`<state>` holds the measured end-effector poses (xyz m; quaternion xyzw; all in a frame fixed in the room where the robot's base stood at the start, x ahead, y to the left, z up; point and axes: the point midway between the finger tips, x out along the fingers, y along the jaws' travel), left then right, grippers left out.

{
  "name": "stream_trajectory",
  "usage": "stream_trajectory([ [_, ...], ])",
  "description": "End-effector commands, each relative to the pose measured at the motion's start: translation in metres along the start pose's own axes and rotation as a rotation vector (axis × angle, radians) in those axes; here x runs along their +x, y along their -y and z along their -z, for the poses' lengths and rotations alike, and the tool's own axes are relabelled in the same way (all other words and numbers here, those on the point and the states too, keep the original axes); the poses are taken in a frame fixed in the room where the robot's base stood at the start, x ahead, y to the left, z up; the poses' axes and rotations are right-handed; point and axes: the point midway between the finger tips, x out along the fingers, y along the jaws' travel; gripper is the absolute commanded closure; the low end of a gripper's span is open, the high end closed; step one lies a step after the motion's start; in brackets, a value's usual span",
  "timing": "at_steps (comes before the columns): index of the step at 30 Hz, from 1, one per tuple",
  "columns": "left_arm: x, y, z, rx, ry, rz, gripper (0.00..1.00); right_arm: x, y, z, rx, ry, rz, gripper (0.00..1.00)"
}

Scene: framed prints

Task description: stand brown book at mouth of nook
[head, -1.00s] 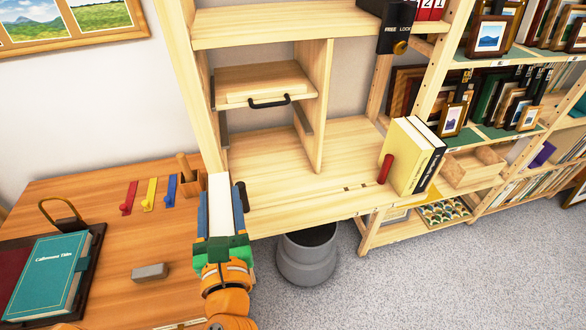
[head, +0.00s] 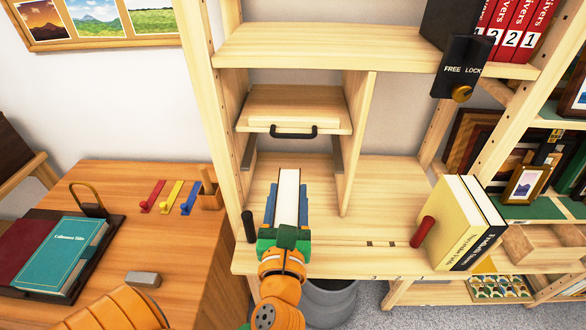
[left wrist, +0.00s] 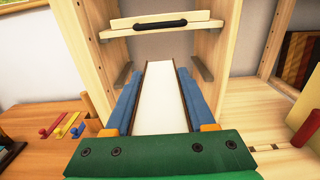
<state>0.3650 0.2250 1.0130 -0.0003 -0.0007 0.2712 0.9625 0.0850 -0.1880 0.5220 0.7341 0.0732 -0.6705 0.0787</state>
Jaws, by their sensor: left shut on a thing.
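My left gripper (head: 287,208) is shut on a book (head: 288,184), its blue fingers on either side. The book shows mostly its white page edges; a thin brown cover edge shows in the left wrist view (left wrist: 164,98). Its far end points at the nook (head: 318,165), the open bay under the handled panel, between the left upright and the divider. The book's lower edge is hidden, so I cannot tell whether it touches the shelf board. My right gripper is not in view.
A dark peg (head: 249,226) stands left of the gripper. A red cylinder (head: 422,232) leans by yellow and black books (head: 462,222) on the right. The board between is clear. A wooden desk (head: 140,240) is at left, a grey bin (head: 330,302) below.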

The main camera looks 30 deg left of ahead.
Motion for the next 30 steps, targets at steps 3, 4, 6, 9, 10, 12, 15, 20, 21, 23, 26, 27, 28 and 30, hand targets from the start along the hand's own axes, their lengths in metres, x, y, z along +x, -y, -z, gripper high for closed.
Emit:
stream_trajectory([
  [3, 0.026, 0.0, -0.006, 0.002, 0.008, -0.002, 1.0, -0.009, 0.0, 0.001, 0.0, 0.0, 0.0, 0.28],
  [4, 0.033, -0.001, -0.006, 0.0, 0.008, -0.003, 1.0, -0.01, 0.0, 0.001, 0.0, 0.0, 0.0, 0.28],
  [6, 0.051, -0.001, -0.006, 0.002, 0.008, -0.003, 1.0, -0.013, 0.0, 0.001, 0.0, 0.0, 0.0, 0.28],
  [9, 0.077, -0.001, -0.005, 0.001, 0.007, -0.003, 1.0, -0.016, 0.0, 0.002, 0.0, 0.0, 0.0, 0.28],
  [10, 0.084, -0.001, -0.005, -0.001, 0.006, -0.003, 1.0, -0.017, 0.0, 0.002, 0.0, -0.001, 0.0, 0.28],
  [12, 0.1, -0.001, -0.004, 0.001, 0.006, -0.003, 1.0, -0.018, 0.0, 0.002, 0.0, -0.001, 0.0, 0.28],
  [15, 0.118, -0.001, -0.003, 0.0, 0.005, -0.003, 1.0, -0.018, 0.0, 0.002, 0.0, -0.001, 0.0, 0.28],
  [20, 0.132, -0.001, -0.001, -0.002, 0.003, -0.002, 1.0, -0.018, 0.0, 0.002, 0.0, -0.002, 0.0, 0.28],
  [21, 0.134, -0.001, 0.003, -0.002, 0.002, -0.001, 1.0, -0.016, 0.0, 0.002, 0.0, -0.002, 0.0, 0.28],
  [23, 0.134, -0.001, 0.015, 0.0, -0.001, -0.002, 1.0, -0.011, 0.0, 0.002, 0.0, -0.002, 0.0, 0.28],
  [26, 0.134, -0.001, 0.03, 0.0, -0.001, -0.001, 1.0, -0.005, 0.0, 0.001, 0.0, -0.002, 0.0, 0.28],
  [27, 0.134, 0.0, 0.034, 0.0, 0.0, 0.0, 1.0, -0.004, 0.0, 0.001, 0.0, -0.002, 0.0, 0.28],
  [28, 0.133, 0.0, 0.035, 0.0, 0.0, 0.001, 1.0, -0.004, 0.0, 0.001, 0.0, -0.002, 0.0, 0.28],
  [30, 0.133, 0.0, 0.035, 0.0, 0.001, 0.001, 1.0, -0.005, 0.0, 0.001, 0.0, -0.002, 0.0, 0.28],
])
